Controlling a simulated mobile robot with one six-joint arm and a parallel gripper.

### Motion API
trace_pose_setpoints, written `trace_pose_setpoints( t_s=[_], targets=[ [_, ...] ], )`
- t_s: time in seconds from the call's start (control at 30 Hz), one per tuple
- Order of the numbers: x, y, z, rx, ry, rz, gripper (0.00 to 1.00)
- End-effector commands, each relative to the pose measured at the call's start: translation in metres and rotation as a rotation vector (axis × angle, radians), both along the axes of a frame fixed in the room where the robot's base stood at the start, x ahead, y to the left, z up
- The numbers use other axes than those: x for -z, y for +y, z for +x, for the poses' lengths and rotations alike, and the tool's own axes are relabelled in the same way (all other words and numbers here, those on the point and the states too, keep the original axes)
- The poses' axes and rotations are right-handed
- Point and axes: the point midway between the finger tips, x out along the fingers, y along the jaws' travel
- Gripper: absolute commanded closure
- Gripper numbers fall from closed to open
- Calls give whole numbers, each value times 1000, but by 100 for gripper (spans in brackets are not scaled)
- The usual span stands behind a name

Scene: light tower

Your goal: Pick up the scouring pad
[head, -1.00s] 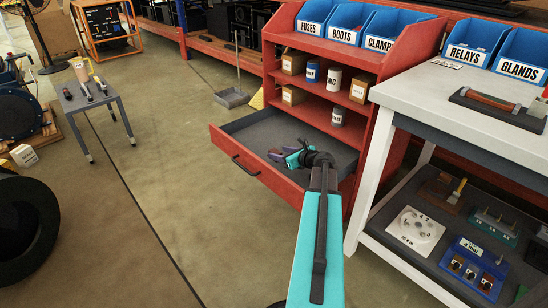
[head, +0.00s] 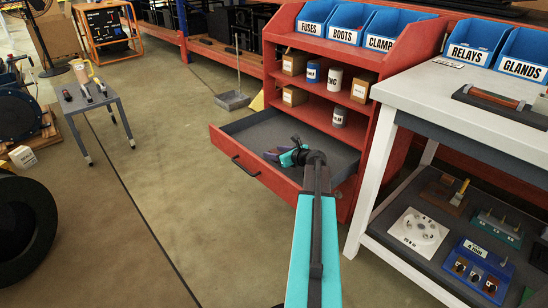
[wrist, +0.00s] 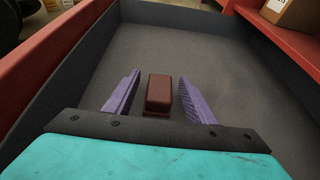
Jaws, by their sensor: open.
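The scouring pad (wrist: 159,92), a small dark reddish-brown block, lies on the grey floor of the open drawer. In the wrist view it sits between the two purple fingers of my gripper (wrist: 157,103), with a gap on each side. The fingers are open and do not touch it. In the head view my gripper (head: 276,154) reaches down into the drawer (head: 247,172); the pad is not clearly visible there.
The drawer's walls (wrist: 75,65) rise close around my gripper, with free floor beyond the pad. Red shelves with cans (head: 335,77) and boxes (head: 294,96) stand above and behind the drawer. A white workbench (head: 440,90) stands to the right.

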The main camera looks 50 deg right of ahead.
Motion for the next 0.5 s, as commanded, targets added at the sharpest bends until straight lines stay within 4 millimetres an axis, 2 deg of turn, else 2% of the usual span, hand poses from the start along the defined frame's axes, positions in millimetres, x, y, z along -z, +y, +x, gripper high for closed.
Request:
trace_pose_setpoints(
  t_s=[0.07, 0.3, 0.5],
  targets=[
    [0, 0, 0, 0, 0, 0, 53],
    [0, 0, 0, 0, 0, 0, 94],
    [0, -1, -1, 1, 0, 0, 94]
  ],
)
